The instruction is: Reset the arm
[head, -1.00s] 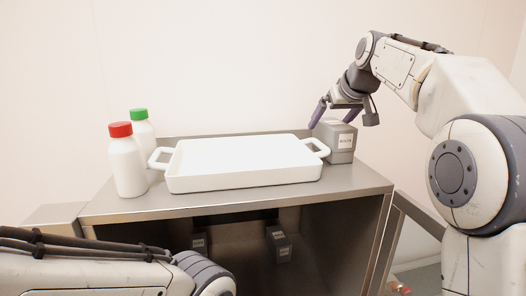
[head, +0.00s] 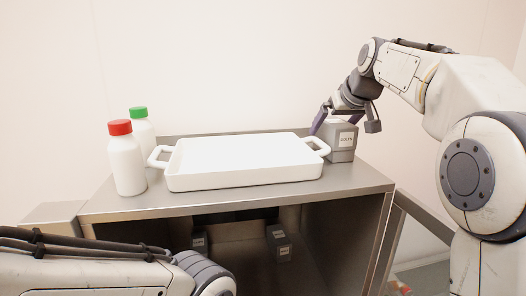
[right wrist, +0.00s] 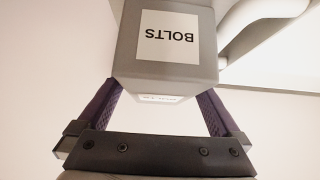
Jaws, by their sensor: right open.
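A grey box labelled BOLTS (head: 341,143) stands on the steel cabinet's top at the right, by the tray's right handle. My right gripper (head: 335,119) is open at the box, its jaws pointing down from above and behind. In the right wrist view the box (right wrist: 170,48) fills the upper middle, its lettering upside down. The purple fingers of the gripper (right wrist: 161,95) are spread to either side of the box's near end; I cannot tell whether they touch it. My left arm crosses the lower left of the head view, and its gripper is out of the picture.
A white two-handled tray (head: 240,181) covers the middle of the cabinet top (head: 240,203). A red-capped bottle (head: 127,166) and a green-capped bottle (head: 145,128) stand to its left. Small dark boxes (head: 279,244) sit inside the open cabinet below. The wall behind is plain.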

